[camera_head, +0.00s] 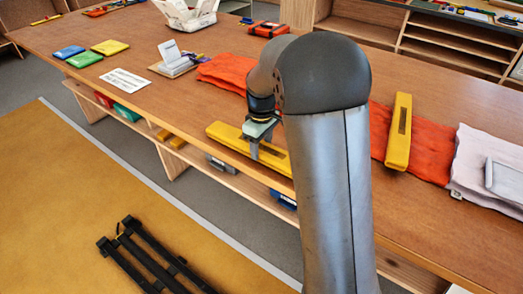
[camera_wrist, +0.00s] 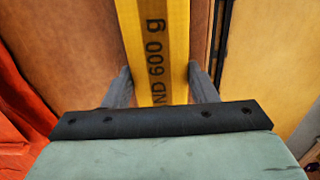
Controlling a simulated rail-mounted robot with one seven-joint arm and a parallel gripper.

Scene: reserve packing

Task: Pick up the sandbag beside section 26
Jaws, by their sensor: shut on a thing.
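A long yellow sandbag (camera_head: 222,134) is at the front edge of the wooden table, below my arm. In the wrist view the sandbag (camera_wrist: 155,28) runs away between my fingers, with "ND 600 g" readable on its dark band. My gripper (camera_head: 261,150) is shut on it, one finger on each side, as the wrist view also shows (camera_wrist: 160,80). I cannot tell whether the bag touches the table or is slightly above it. A second yellow sandbag (camera_head: 399,130) lies on orange cloth to the right. No section number 26 is readable.
A lower shelf runs under the front edge. A black frame (camera_head: 150,255) lies on the floor.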

